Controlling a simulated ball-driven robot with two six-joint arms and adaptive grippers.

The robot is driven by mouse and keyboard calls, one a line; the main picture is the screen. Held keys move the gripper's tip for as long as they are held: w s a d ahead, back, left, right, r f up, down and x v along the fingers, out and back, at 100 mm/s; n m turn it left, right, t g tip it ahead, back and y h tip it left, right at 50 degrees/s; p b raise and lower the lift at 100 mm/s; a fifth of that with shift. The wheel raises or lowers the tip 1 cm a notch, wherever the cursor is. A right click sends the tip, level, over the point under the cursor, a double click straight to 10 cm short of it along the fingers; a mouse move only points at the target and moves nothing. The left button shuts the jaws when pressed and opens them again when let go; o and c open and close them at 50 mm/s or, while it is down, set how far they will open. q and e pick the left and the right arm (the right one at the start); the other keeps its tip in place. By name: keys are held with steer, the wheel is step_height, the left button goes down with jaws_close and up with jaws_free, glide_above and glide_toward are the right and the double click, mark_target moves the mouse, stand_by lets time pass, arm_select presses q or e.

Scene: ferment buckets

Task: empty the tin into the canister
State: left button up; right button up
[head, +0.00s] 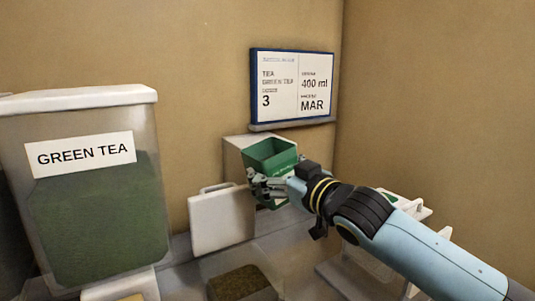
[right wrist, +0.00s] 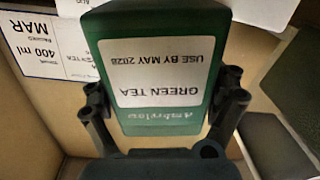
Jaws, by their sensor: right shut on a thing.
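The tin (head: 272,155) is a green, box-shaped container in my right gripper (head: 268,183), held up in front of the back wall below the sign. In the right wrist view the tin (right wrist: 150,30) fills the middle, with a white label reading GREEN TEA and USE BY MAY 2028, upside down in the picture. The right gripper's fingers (right wrist: 165,112) are shut on its sides. The canister (head: 95,215) at left is a large clear bin labelled GREEN TEA, holding green contents, with a white top (head: 80,100). My left gripper is not in view.
A white panel with a handle (head: 222,220) stands upright right of the canister. A clear bin with brown contents (head: 238,284) is at front centre. A white box (head: 238,148) is behind the tin. A wall sign (head: 292,86) reads TEA, 400 ml, MAR.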

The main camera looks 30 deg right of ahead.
mark_target(285, 204)
steer(key=shift+s+f+b, duration=0.1)
steer(key=shift+f+b, duration=0.2)
steer(key=shift+f, duration=0.15)
steer(key=shift+n, duration=0.5)
step_height(285, 204, down, 4)
steer(key=b, duration=0.4)
steer(key=shift+d+f, duration=0.15)
steer(key=shift+d+f+b, duration=0.1)
steer(key=shift+f+b, duration=0.65)
step_height(285, 204, down, 6)
steer(key=n+b, duration=0.7)
steer(key=n, duration=0.3)
steer(key=shift+d+f, duration=0.15)
steer(key=shift+f, duration=0.1)
steer(key=shift+n, duration=0.3)
